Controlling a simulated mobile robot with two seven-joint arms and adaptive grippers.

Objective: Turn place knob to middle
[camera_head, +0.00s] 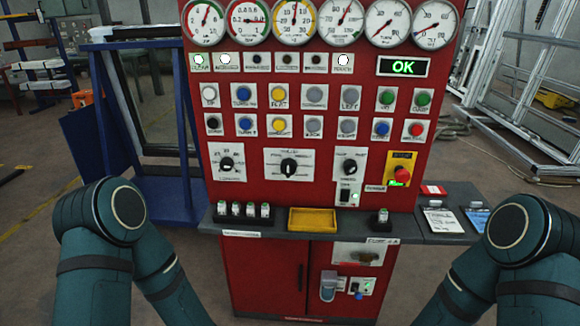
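Three black rotary knobs sit in a row on the red control panel. The left knob (226,163) is on a white plate and its pointer looks roughly level. The middle knob (289,167) is on a wider white plate and its pointer looks upright. The right knob (350,167) looks tilted on its plate. The labels are too small to read, so I cannot tell which is the place knob. My two teal arms show at the lower left and lower right, apart from the panel. Neither gripper is in view.
Several round gauges line the panel top, with rows of buttons below. A display (403,67) reads OK. A red emergency button (402,169) sits right of the knobs. A grey ledge (340,222) juts out below, holding a yellow tray (312,229). Space before the knobs is clear.

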